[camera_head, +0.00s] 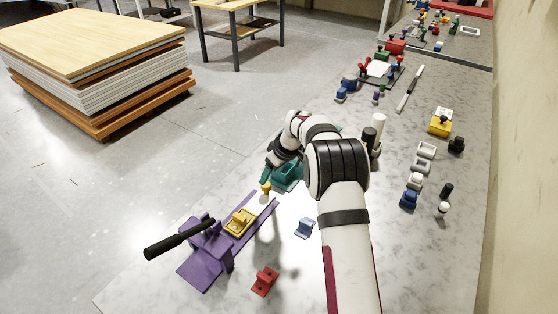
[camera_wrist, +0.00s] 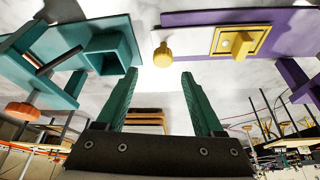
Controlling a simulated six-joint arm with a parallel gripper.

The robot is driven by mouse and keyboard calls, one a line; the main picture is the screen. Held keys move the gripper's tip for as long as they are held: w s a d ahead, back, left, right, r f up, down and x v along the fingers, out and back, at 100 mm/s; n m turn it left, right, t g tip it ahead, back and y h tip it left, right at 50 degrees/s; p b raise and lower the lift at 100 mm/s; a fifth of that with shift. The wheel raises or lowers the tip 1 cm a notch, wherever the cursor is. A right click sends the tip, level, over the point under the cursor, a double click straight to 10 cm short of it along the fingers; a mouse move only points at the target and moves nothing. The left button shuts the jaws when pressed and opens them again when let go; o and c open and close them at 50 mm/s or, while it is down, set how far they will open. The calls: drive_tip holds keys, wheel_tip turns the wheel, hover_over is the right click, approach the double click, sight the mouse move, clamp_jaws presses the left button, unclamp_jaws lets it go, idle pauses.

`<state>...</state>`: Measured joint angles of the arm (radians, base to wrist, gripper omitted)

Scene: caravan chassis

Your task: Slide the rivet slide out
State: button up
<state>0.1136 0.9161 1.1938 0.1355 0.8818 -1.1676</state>
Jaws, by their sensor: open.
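The yellow slide (camera_head: 240,220) lies in a purple fixture (camera_head: 205,272) that has a black lever handle (camera_head: 178,240). A yellow knob (camera_head: 266,188) sits at the slide's far end, beside a pale plate (camera_head: 259,199). In the wrist view the knob (camera_wrist: 162,54) stands at the end of the purple fixture (camera_wrist: 190,17), with the yellow slide block (camera_wrist: 240,42) to its right. My gripper (camera_wrist: 158,75) has its two green fingers apart, with nothing between them. My arm partly hides the gripper in the head view.
A teal fixture (camera_head: 289,176) stands close beside my gripper; it fills the left of the wrist view (camera_wrist: 108,52). A blue block (camera_head: 304,228) and a red block (camera_head: 264,281) lie right of the purple fixture. Several parts line the bench farther back.

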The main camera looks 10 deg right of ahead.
drive_tip(key=v, duration=1)
drive_tip(key=shift+r, duration=0.1)
drive_tip(key=s+a+r+m+g, duration=0.1)
drive_tip(key=s+a+r+m, duration=0.15)
drive_tip(key=s, duration=0.65)
drive_tip(key=s+a+r+m+g, duration=0.1)
drive_tip(key=s+a+r+m, duration=0.2)
drive_tip(key=s, duration=0.6)
drive_tip(key=s+a+f+m+g, duration=0.1)
drive_tip(key=s+m, duration=0.6)
drive_tip(key=s, duration=1.7)
drive_tip(key=shift+f+g+h, duration=0.4)
drive_tip(key=shift+f+g, duration=0.1)
drive_tip(key=shift+f, duration=0.2)
